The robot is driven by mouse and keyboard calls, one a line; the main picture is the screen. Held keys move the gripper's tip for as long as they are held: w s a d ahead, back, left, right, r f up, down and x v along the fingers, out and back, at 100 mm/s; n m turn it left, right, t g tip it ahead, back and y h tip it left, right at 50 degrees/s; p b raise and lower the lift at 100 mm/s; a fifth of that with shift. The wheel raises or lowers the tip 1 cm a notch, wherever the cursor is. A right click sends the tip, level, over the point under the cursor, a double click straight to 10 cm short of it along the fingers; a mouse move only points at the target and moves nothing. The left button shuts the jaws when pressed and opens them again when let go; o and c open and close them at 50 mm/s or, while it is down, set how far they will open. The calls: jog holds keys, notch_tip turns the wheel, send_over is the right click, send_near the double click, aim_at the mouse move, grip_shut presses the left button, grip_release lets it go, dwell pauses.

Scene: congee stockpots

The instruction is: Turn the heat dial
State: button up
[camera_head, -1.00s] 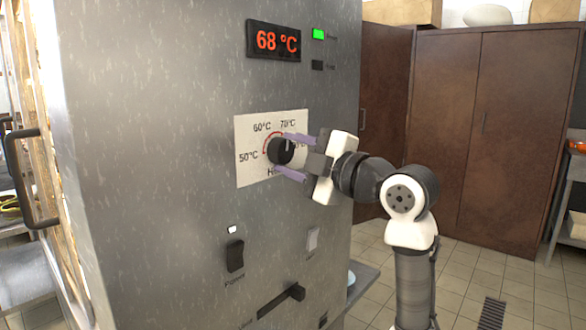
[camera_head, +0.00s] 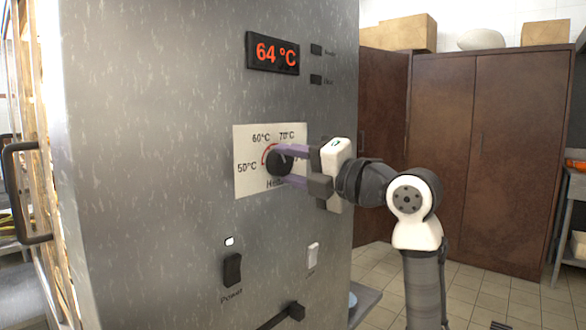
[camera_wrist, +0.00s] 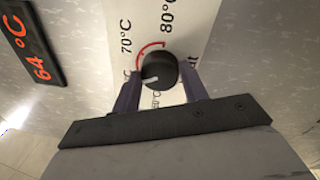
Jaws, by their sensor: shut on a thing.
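The heat dial (camera_head: 276,164) is a round black knob on a white scale plate (camera_head: 246,188) marked from 50°C upward, on the front of a grey metal machine. My gripper (camera_head: 282,165) is shut on the dial, one purple finger above it and one below in the head view. In the wrist view the dial (camera_wrist: 161,67) sits between my fingertips (camera_wrist: 162,86). Its white mark points left there, away from 80°C and below 70°C. The fingers hide part of the lower scale. The red display (camera_head: 273,53) reads 64 °C, and the two indicators beside it are dark.
Below the dial are a black power switch (camera_head: 232,270) with a lit white lamp (camera_head: 229,241) and a pale switch (camera_head: 313,256). A black lever (camera_head: 296,311) juts out at the bottom. Brown cabinets (camera_head: 490,150) stand behind my arm. Tiled floor is open at the right.

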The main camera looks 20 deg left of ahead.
dwell(0.5)
jog(key=o, duration=1)
jog(key=b+v, duration=0.1)
jog(key=v, duration=1.3)
jog(key=shift+r+b, duration=0.1)
jog(key=shift+b, duration=0.2)
